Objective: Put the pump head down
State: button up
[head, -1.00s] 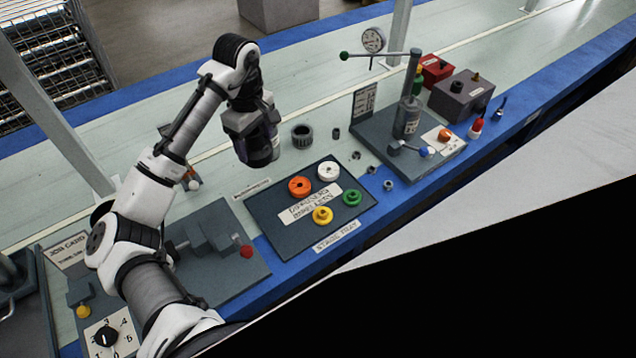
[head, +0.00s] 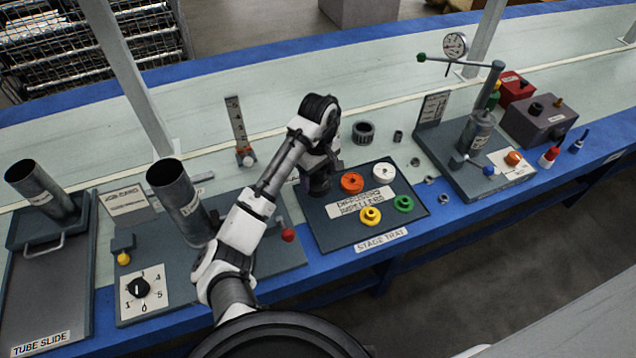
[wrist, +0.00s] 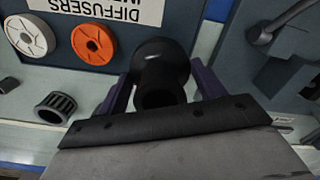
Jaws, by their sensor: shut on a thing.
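My gripper (wrist: 160,92) is shut on the pump head (wrist: 160,62), a black rounded cylinder between its purple fingers in the wrist view. In the head view the gripper (head: 320,166) points down at the left back corner of the stage tray (head: 318,236). The dark pump head (head: 319,185) shows just below it, over or on that corner. I cannot tell whether its underside touches the tray. The tray holds an orange wheel (head: 352,182), a white wheel (head: 384,173), a green wheel (head: 403,203) and a yellow wheel (head: 370,216).
A grey ring (head: 363,132) and smaller nuts lie behind and right of the tray. A gauge stand (head: 476,135) is at right. An open steel tube (head: 178,195) stands left of my arm, with a red knob (head: 288,235) beside the tray.

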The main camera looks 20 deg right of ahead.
aim_at(318, 182)
jog(key=shift+f, duration=1.7)
jog(key=shift+f, duration=0.1)
jog(key=o, duration=1.1)
notch_tip(318, 182, up, 12)
jog(key=shift+r+p, duration=0.15)
jog(key=shift+p, duration=0.8)
